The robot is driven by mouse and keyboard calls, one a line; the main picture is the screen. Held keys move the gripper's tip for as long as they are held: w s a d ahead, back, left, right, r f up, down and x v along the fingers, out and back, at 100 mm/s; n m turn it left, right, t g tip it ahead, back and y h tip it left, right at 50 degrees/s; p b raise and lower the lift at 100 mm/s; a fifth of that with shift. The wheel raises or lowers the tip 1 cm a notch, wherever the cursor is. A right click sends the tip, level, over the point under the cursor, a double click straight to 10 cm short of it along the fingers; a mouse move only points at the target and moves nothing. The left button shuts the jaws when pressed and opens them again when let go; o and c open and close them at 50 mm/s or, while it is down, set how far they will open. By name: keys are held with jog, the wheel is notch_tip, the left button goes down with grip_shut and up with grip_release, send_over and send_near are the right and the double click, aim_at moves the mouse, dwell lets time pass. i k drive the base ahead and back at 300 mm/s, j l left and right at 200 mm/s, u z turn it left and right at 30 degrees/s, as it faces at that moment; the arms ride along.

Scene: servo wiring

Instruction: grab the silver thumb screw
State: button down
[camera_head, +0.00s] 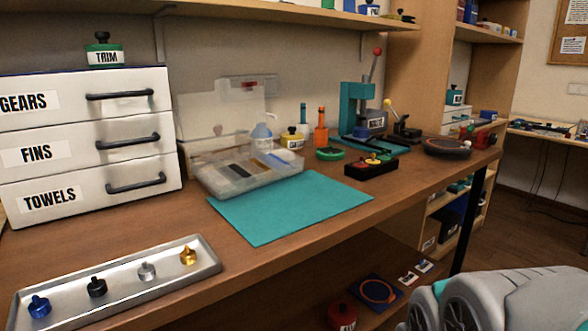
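The silver thumb screw (147,271) stands in a long shallow metal tray (212,261) at the front left of the workbench. It is third from the left in a row, between a black thumb screw (97,287) and a gold thumb screw (188,256). A blue thumb screw (39,306) stands at the tray's left end. The screws are apart from one another. A grey part of my own arm shows at the bottom right, far from the tray. My gripper is not in view.
A teal mat (290,210) lies right of the tray, with an open clear case (240,180) behind it. White drawers (80,140) stand behind the tray. A teal press (355,110) stands further right. Bare bench separates tray and mat.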

aim_at(146, 272)
jog(key=u, duration=1.5)
